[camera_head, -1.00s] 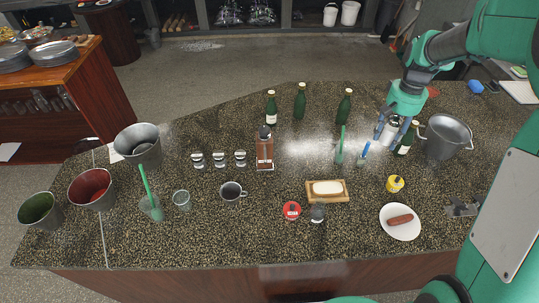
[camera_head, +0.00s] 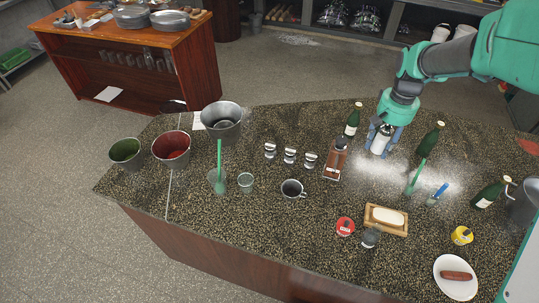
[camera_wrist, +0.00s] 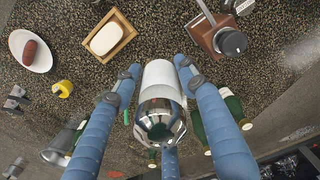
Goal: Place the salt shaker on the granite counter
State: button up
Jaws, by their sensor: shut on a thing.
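The salt shaker (camera_head: 381,142) is a white cylinder with a shiny metal end. My gripper (camera_head: 384,136) is shut on it, with blue fingers on its sides. In the wrist view the shaker (camera_wrist: 160,105) fills the middle, its metal end towards the camera, between the fingertips of my gripper (camera_wrist: 158,70). The granite counter (camera_head: 270,220) is dark and speckled and spreads under my gripper. The shaker appears held over its far part, between green bottles; I cannot tell how high.
Green bottles (camera_head: 353,120) stand near the far edge. A wooden grinder (camera_head: 335,162) stands left of my gripper, with small silver-topped jars (camera_head: 290,156) beyond it. A butter dish (camera_head: 386,220) and a sausage plate (camera_head: 455,288) lie nearer.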

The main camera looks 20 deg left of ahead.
jog(key=s+a+n+p, duration=0.1)
jog(key=s+a+n, duration=0.3)
jog(key=a, duration=1.3)
jog(key=s+a+n+p, duration=0.1)
jog(key=s+a, duration=0.6)
jog(key=a, duration=1.1)
jog(key=s+a+n+p, duration=0.2)
jog(key=s+a+n, duration=0.3)
jog(key=s+a, duration=1.95)
notch_tip(320, 180, down, 18)
jog(key=d, duration=0.1)
jog(key=shift+s+d+f, duration=0.25)
jog(key=shift+s, duration=0.15)
jog(key=w+a, duration=0.2)
jog(key=a, duration=0.3)
jog(key=w+a+f, duration=0.1)
jog(key=w+a, duration=0.1)
jog(key=a, duration=0.2)
jog(key=w+a+p, duration=0.1)
jog(key=w+a, duration=0.1)
jog(key=a, duration=0.3)
jog(key=shift+w+a+f, duration=0.3)
